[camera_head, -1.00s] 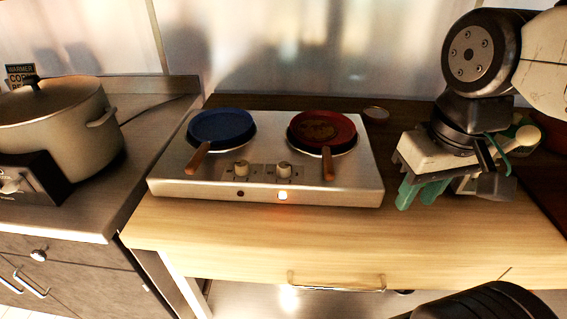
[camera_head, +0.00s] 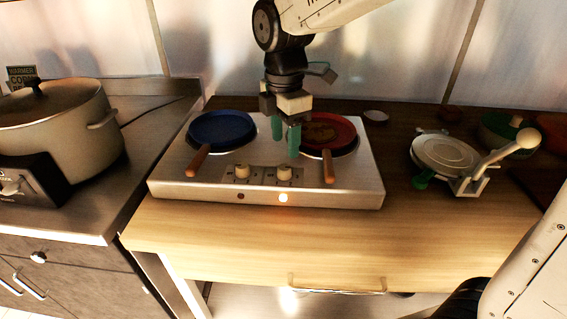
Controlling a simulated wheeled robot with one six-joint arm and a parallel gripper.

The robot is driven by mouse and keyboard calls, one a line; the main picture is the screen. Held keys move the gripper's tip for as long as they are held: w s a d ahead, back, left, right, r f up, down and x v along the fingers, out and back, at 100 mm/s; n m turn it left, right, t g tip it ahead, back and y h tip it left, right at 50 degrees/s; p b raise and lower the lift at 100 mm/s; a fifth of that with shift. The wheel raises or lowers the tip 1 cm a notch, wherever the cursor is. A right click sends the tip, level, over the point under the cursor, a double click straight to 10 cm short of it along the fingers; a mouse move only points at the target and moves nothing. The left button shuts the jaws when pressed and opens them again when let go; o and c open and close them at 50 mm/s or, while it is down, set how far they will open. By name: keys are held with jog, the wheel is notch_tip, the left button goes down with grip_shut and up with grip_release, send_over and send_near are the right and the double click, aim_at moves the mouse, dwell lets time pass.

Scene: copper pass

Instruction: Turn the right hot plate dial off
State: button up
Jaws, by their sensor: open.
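The hot plate (camera_head: 167,187) is a silver two-burner unit on the wooden counter. My gripper (camera_head: 285,147) points down with green fingers, open and empty. In the picture it is just above the right dial, in front of the left edge of the red pan (camera_head: 341,133), and appears apart from the dial. The dial's exact pointer angle is too small to tell.
A blue pan (camera_head: 220,128) sits on the left burner, its wooden handle (camera_head: 198,160) pointing forward. The red pan's handle (camera_head: 328,167) stands close right of the right dial. A press-like device (camera_head: 445,155) is at the right. The counter front (camera_head: 250,240) is clear.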

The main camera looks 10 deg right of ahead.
aim_at(284, 167)
jog(key=shift+w+r+n, duration=0.15)
jog(key=shift+r+n, duration=0.1)
jog(key=shift+n, duration=0.85)
jog(key=shift+f, duration=0.25)
notch_tip(284, 167, down, 7)
jog(key=shift+f, duration=0.2)
jog(key=c, duration=1)
